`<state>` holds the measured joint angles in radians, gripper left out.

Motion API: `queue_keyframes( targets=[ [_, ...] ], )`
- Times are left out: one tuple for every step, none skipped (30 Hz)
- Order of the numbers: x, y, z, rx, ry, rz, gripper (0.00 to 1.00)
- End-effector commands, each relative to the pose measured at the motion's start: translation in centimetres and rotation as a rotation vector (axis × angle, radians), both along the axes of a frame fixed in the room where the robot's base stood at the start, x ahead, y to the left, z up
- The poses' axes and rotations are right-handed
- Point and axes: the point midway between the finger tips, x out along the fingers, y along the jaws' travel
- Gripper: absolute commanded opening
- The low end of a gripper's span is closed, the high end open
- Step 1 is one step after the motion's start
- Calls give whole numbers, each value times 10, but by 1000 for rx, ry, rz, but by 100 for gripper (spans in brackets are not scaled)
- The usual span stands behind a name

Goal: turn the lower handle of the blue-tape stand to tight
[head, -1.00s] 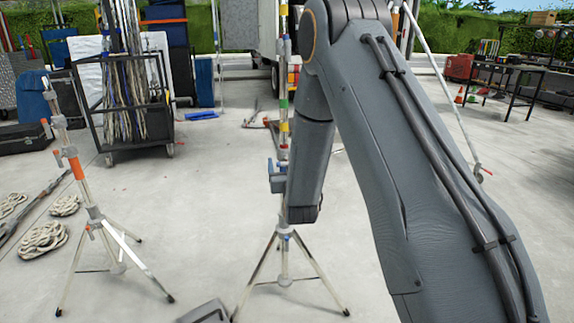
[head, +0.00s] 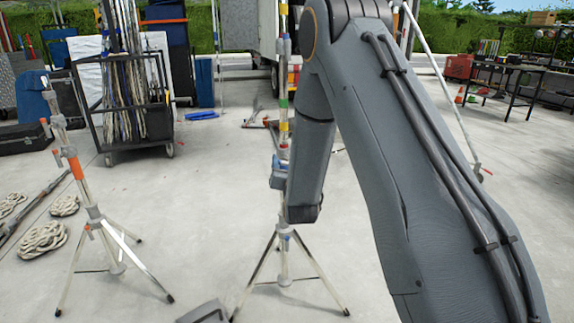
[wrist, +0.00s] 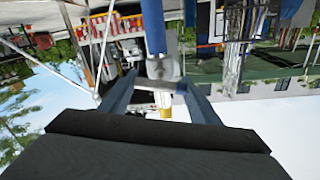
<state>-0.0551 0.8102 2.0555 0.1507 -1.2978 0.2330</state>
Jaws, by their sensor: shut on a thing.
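The blue-tape stand (head: 283,262) stands on its tripod legs in the middle of the head view, partly behind my arm. In the wrist view, which is upside down, its blue-taped pole (wrist: 153,28) meets a grey collar (wrist: 163,68). My gripper (wrist: 160,90) has one finger on each side of a pale handle bar (wrist: 168,86) at this collar and is shut on it. In the head view my gripper (head: 279,172) is at the pole, about mid-height. My forearm hides part of the contact. The handle's tightness cannot be told.
An orange-tape stand (head: 78,170) stands to the left, with coiled ropes (head: 42,238) on the floor beside it. A wheeled rack of poles (head: 125,105) is behind. A slanted white pole (head: 440,90) is to the right. The floor around the tripod is mostly clear.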

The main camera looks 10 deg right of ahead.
Motion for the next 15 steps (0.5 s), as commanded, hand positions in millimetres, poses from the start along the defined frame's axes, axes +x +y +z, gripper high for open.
queue_keyframes(
  targets=[
    [0,0,0,43,-4,1,34],
    [0,0,0,72,-7,1,34],
    [0,0,0,110,-10,1,34],
    [0,0,0,138,-13,1,34],
    [0,0,0,167,-15,1,34],
    [0,0,0,204,-19,1,34],
    [0,0,0,233,-21,1,34],
    [0,0,0,262,-24,1,34],
    [0,0,0,299,-27,1,34],
    [0,0,0,328,-30,2,34],
    [0,0,0,357,-33,2,34],
    [0,0,0,393,-36,2,34],
    [0,0,0,422,-39,2,34],
    [0,0,-1,451,-41,2,34],
    [0,0,-1,488,-45,2,34]
  ],
)
